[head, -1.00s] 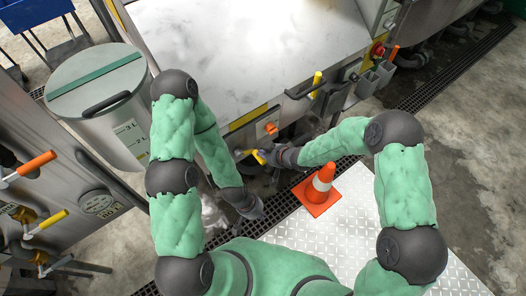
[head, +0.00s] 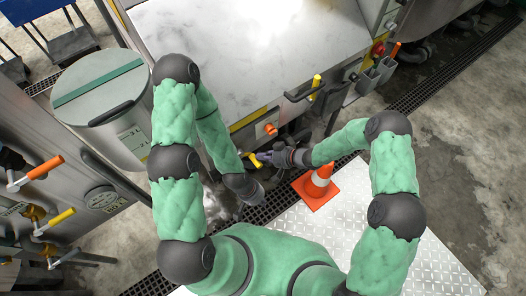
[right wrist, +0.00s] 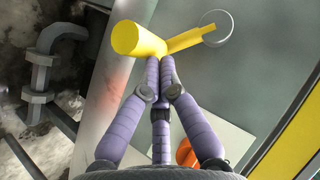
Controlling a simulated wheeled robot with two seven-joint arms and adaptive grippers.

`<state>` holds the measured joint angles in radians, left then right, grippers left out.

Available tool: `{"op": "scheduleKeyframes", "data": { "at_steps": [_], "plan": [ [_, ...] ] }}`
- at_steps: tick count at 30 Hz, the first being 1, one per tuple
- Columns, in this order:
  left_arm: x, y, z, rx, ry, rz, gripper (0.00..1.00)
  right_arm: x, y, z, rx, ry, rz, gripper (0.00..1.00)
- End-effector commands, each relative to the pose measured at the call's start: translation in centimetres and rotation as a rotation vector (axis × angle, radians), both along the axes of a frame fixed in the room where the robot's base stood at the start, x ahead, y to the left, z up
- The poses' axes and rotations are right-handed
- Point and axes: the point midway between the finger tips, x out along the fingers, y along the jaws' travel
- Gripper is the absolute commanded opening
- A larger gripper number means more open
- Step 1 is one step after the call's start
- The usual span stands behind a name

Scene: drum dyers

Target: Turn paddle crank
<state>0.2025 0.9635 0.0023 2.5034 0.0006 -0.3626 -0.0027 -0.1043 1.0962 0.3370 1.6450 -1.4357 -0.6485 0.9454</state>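The yellow paddle crank (head: 254,160) is on the front of the steel vat, below its white top. In the right wrist view its thick yellow grip (right wrist: 138,40) points left, and a yellow arm runs right to a round grey hub (right wrist: 217,28). My right gripper (head: 266,157) is beside the crank from the right. Its purple fingertips (right wrist: 160,60) are drawn together just below the grip. I cannot tell whether they touch it, and I see nothing between them. My left gripper (head: 250,191) hangs lower, left of the crank, with its fingers unclear.
A lidded steel drum (head: 105,100) is at left. Valves with orange (head: 45,167) and yellow handles are at far left. An orange knob (head: 270,130) is above the crank.

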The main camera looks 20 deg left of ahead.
Motion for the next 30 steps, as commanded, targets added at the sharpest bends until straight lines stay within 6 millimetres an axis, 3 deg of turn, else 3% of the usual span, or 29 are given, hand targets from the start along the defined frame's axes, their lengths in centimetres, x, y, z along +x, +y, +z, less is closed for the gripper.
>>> {"op": "scheduleKeyframes", "data": {
  "at_steps": [6,15,30],
  "plan": [
    [0.0,0.0,-2.7,0.000,0.001,0.000,0.00,-0.4,0.2,-2.3,0.128,0.162,0.001,0.00],
    [0.0,0.0,-6.1,0.000,0.001,0.000,0.00,-1.2,0.9,-3.6,0.279,0.360,0.001,0.00],
    [0.0,0.0,-8.0,0.000,0.000,0.000,0.00,-2.0,1.5,-4.1,0.324,0.417,0.000,0.00]
  ]
}}
